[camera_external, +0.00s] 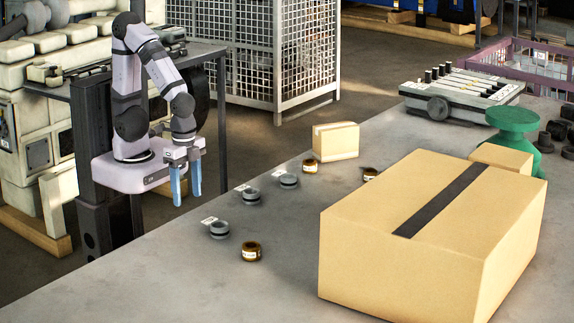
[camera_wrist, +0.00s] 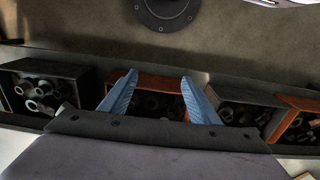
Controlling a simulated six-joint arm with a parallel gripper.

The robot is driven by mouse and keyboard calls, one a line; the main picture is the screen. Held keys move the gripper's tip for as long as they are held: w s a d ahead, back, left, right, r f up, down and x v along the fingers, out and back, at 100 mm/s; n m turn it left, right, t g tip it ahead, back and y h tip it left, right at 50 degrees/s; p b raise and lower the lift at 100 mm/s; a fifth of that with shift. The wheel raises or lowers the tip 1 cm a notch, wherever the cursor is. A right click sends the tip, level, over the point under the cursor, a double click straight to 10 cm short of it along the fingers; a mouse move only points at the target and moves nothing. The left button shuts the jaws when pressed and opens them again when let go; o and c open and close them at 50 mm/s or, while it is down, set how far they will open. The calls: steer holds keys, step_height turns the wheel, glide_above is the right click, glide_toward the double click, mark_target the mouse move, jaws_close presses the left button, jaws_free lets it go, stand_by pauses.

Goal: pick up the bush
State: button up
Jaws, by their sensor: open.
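Several small ring-shaped parts stand on the grey table (camera_external: 262,218). In the wrist view the two blue fingers (camera_wrist: 158,77) are spread; no brass ring is seen there.
A grey ring (camera_external: 219,230) and others like it lie near tags. A big carton (camera_external: 400,240) fills the table's right; a small carton (camera_external: 335,142) and a green stand (camera_external: 513,123) are behind. In the wrist view, bins (camera_wrist: 85,70) hold dark parts.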

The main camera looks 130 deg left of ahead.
steer(key=shift+r, duration=0.1)
